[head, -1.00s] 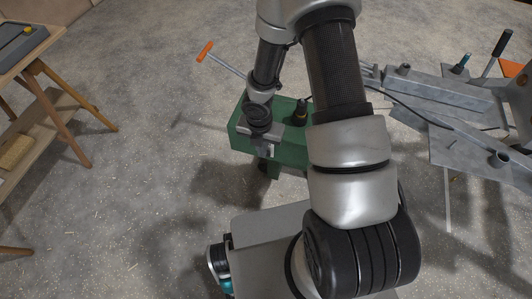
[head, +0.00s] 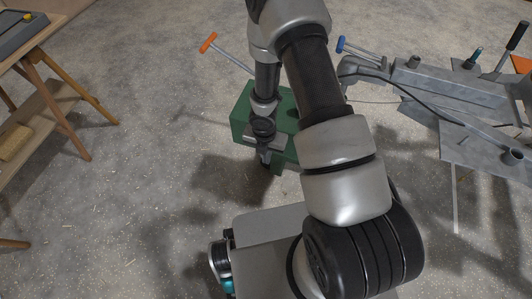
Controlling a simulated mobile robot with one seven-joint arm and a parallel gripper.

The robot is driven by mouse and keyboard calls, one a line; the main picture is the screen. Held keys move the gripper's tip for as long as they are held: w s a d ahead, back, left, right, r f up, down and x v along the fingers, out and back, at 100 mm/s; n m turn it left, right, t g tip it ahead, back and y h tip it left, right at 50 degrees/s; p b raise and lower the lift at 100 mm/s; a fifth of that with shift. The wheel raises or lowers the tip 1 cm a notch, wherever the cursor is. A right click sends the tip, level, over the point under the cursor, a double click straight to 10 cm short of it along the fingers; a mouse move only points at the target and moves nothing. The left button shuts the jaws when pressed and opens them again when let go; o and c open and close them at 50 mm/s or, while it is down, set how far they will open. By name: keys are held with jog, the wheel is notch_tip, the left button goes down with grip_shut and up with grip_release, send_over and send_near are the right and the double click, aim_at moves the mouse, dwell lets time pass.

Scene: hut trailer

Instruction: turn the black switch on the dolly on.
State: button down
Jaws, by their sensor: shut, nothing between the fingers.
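A green box-like body (head: 243,112) stands on the floor at upper centre, partly behind my arm. A grey rod with an orange T-handle (head: 208,43) slopes up to the left from it. I cannot tell for certain that this green body is the dolly. No black switch can be made out now; my arm covers much of the green top. My gripper (head: 265,158) points down at the front side of the green body, small and dark. It looks shut and empty. I cannot tell whether it touches the green body.
A grey metal frame (head: 455,88) with posts, a cable and a blue-handled lever (head: 341,44) fills the right side. A wooden trestle table (head: 42,52) with a grey case (head: 20,38) stands at left. The floor between table and green body is clear.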

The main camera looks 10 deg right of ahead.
jog(key=shift+w+d+r+p, duration=0.1)
jog(key=shift+w+d+r, duration=0.25)
jog(key=shift+w, duration=0.2)
jog(key=shift+w+d+r+p, duration=0.15)
jog(key=shift+w+d+r, duration=0.15)
jog(key=shift+w, duration=0.2)
jog(key=shift+w+d+r+p, duration=0.1)
jog(key=shift+w+d+r, duration=0.25)
jog(key=shift+w, duration=0.2)
jog(key=shift+w+d+r+p, duration=0.3)
jog(key=shift+w+r+p, duration=0.05)
jog(key=shift+w+p, duration=0.3)
jog(key=shift+r+p, duration=0.75)
jog(key=shift+r, duration=0.05)
jog(key=shift+s, duration=0.1)
